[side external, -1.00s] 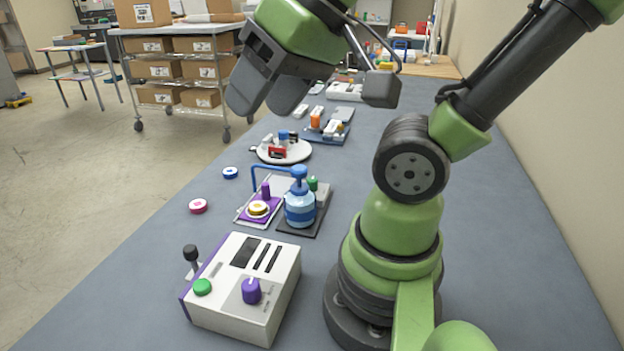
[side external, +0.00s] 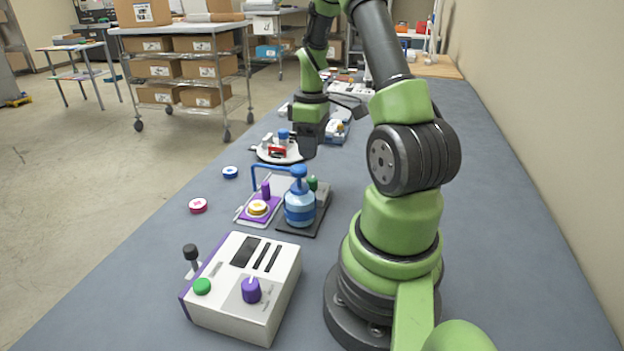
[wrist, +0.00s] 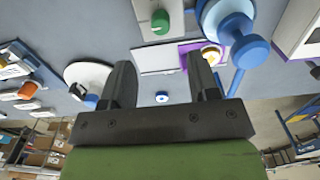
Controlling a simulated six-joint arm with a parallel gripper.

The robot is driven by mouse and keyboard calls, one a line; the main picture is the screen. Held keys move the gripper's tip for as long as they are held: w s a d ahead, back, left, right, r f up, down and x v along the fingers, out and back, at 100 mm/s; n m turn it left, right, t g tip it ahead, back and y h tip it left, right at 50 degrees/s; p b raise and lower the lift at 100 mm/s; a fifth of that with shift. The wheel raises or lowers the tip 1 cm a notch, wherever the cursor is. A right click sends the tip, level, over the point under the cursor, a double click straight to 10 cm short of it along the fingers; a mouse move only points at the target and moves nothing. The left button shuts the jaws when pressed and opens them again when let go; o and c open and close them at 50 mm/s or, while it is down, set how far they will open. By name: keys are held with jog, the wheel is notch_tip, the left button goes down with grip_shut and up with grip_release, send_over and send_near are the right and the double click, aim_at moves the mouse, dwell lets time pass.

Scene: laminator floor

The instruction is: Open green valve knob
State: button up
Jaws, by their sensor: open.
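The green valve knob (side external: 313,183) stands on a pale grey block, partly hidden behind the blue pump bottle in the side view. In the wrist view the green knob (wrist: 160,20) sits on its pale block near the top middle, beyond and roughly between my fingertips.
The blue pump bottle (side external: 299,208) stands close beside the knob. A purple-and-yellow button panel (side external: 258,207) with a blue handle is to its left. The round white plate (side external: 268,156) lies behind. A white control box (side external: 262,310) is in front.

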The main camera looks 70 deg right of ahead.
aim_at(312, 178)
notch_tip(312, 178, down, 10)
jog(key=shift+r, duration=0.25)
jog(key=c, duration=0.9)
